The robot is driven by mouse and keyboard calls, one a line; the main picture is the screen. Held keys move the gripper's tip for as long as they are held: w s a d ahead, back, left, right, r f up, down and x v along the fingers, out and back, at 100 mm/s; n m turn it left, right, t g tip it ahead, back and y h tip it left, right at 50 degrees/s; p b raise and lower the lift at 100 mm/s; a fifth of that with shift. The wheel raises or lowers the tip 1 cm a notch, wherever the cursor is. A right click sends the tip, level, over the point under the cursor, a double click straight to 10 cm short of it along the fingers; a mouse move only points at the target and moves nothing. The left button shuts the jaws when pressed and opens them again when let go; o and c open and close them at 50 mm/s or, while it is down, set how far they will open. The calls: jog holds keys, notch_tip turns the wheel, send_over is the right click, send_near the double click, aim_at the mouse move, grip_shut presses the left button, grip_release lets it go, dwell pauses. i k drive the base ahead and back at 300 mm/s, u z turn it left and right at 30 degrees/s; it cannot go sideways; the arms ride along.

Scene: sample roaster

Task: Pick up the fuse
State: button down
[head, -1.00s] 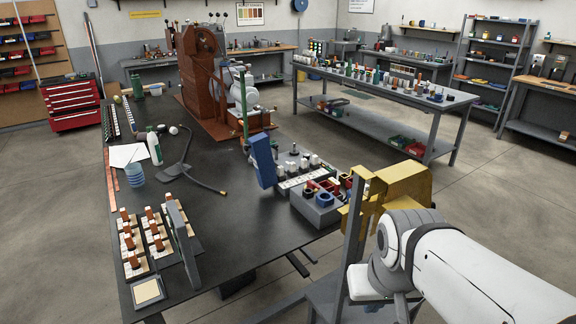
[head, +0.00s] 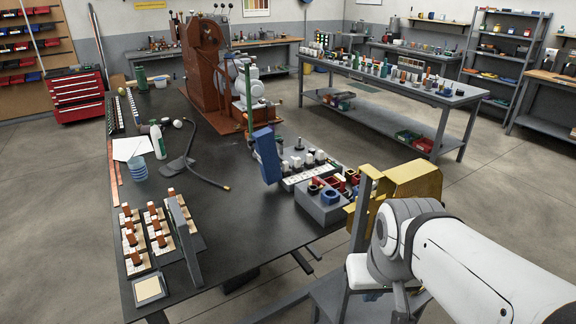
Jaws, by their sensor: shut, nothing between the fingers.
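My gripper (head: 357,209) is the gold part at the end of my white arm, at the right of the head view. It is shut and appears empty, though its fingertips are small and partly hidden. It is close to the right side of a grey block (head: 322,213) with blue, red and black round parts, near the dark table's right edge. I cannot tell whether it touches the block. I cannot pick out the fuse for certain. Several brown upright pieces on pale bases (head: 137,259) stand at the table's front left, far from my gripper.
The dark table (head: 235,225) has clear room in its middle. A blue upright panel (head: 267,156) and a pale strip with several knobs (head: 312,174) are left of and behind the grey block. A grey upright plate (head: 184,240) stands beside the brown pieces. The brown roaster (head: 207,75) is behind.

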aim_at(284, 164)
jog(key=k, duration=0.4)
jog(key=u, duration=0.7)
jog(key=i, duration=1.3)
jog(key=z, duration=3.75)
